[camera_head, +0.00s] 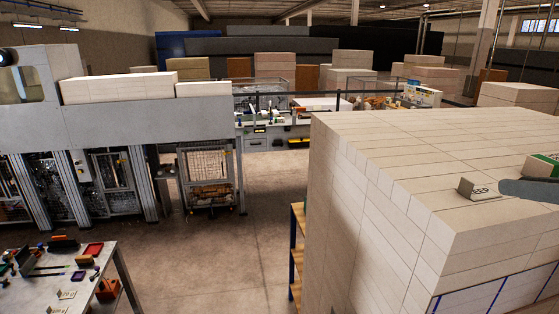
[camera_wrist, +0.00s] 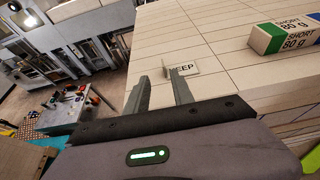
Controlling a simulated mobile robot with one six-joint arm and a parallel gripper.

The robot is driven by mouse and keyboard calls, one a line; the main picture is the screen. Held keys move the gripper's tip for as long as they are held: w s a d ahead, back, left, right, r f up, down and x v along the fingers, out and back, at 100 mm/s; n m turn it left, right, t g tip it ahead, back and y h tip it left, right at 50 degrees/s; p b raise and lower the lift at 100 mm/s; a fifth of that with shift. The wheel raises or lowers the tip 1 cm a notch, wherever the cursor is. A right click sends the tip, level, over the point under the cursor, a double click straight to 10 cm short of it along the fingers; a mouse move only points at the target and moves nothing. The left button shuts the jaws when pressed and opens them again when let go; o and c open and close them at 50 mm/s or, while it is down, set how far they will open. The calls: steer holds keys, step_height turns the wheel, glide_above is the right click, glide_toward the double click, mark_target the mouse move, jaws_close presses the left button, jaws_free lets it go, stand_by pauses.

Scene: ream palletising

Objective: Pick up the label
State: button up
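A small pale label (camera_wrist: 184,68) reading "KEEP" stands on top of the large stack of reams (camera_wrist: 150,35). It also shows in the head view as a small wedge-shaped card (camera_head: 479,189) near the stack's right front edge, its print too small to read there. My gripper (camera_wrist: 158,75) is open, its two grey fingers apart with nothing visible between them. The right fingertip overlaps the label's left part in the wrist view; I cannot tell whether they touch.
A metal table (camera_head: 32,300) with small tools and cards stands at the lower left. Open floor (camera_head: 225,250) lies between it and the stack.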

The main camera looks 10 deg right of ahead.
mark_target(468, 181)
steer(key=x, duration=0.7)
steer(key=shift+w+d+f+p, duration=0.1)
steer(key=shift+d+p, duration=0.1)
steer(key=shift+p, duration=0.1)
steer(key=p+x, duration=0.1)
steer(key=x, duration=0.3)
steer(key=shift+a, duration=0.1)
steer(key=shift+w+f, duration=0.2)
steer(key=shift+w, duration=0.15)
steer(key=shift+s+r, duration=0.1)
steer(key=shift+s, duration=0.15)
steer(key=c, duration=0.4)
jaws_close()
